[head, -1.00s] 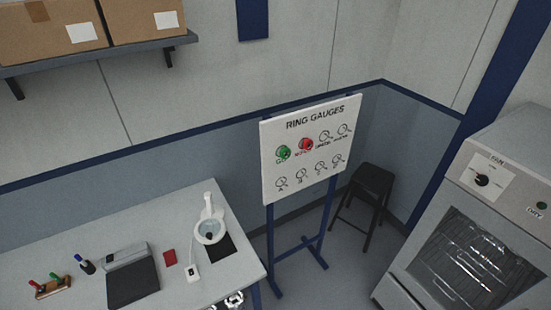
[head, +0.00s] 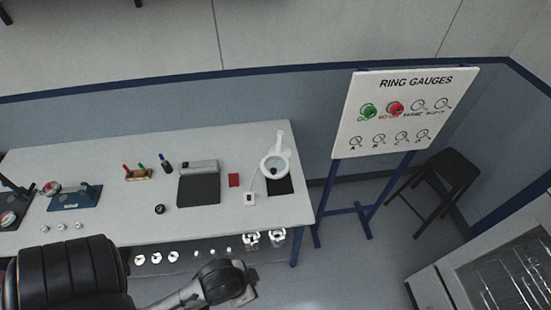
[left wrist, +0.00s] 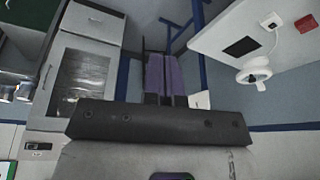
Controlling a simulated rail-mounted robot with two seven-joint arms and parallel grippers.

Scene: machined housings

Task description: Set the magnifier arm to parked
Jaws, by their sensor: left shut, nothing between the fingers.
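The white magnifier (head: 276,165) is at the right end of the workbench, its arm rising toward the wall and its round lens head at the near end. The head overlaps a corner of a dark mat (head: 282,187). In the left wrist view the magnifier (left wrist: 254,73) is at the upper right, beside the mat (left wrist: 241,47). My left gripper (left wrist: 166,98) is shut and empty, its purple-tinted fingers pointing toward the floor area, apart from the magnifier. In the head view my left arm is low in front of the bench; its fingertips cannot be made out. My right gripper is not visible.
On the workbench (head: 110,160) are a small white box (head: 249,199), a red block (head: 234,180) and a grey-black device (head: 199,188). The ring gauges board (head: 400,120) and a black stool (head: 440,180) stand right. A glass-fronted cabinet (head: 500,275) is at lower right.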

